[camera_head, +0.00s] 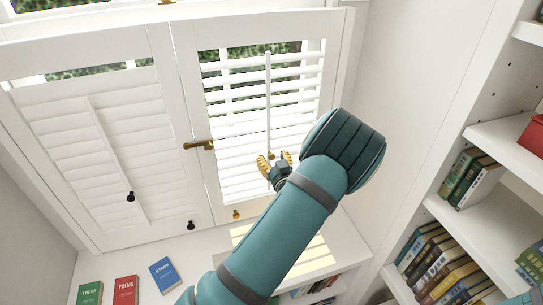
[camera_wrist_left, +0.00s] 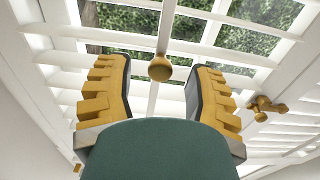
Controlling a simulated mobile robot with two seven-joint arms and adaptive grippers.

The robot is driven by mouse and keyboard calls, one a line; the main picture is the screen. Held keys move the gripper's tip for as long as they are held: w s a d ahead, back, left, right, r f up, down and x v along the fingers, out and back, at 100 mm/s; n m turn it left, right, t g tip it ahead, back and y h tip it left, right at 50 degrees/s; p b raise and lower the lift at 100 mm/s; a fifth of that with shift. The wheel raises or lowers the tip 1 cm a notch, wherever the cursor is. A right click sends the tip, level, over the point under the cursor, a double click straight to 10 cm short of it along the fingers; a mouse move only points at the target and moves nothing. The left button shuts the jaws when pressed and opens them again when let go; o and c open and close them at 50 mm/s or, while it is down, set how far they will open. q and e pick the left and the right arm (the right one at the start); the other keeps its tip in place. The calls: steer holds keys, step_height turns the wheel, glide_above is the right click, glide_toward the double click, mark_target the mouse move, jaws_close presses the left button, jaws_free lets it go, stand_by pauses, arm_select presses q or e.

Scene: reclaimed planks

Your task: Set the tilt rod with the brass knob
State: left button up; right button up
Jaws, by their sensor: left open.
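The tilt rod (camera_head: 268,100) runs upright down the middle of the right shutter panel. Its brass knob (camera_wrist_left: 160,68) hangs at its lower end, between my left gripper's fingers in the left wrist view, with gaps on both sides. My left gripper (camera_head: 274,158) is open, its yellow fingers spread at the rod's lower end; no contact with the knob shows. The right panel's slats (camera_head: 235,105) stand partly open, with greenery between the upper ones. In the head view the knob is mostly hidden among the fingers. My right gripper is not in view.
The left panel has closed slats and a rod with a black knob (camera_head: 129,196). A brass latch (camera_head: 198,145) sits between the panels. A small brass knob (camera_head: 236,213) and a black one (camera_head: 190,224) sit low. Books (camera_head: 164,274) lie on the sill; a bookcase (camera_head: 480,220) stands right.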

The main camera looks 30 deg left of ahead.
arm_select(q)
steer(key=shift+x, duration=0.8)
jaws_close()
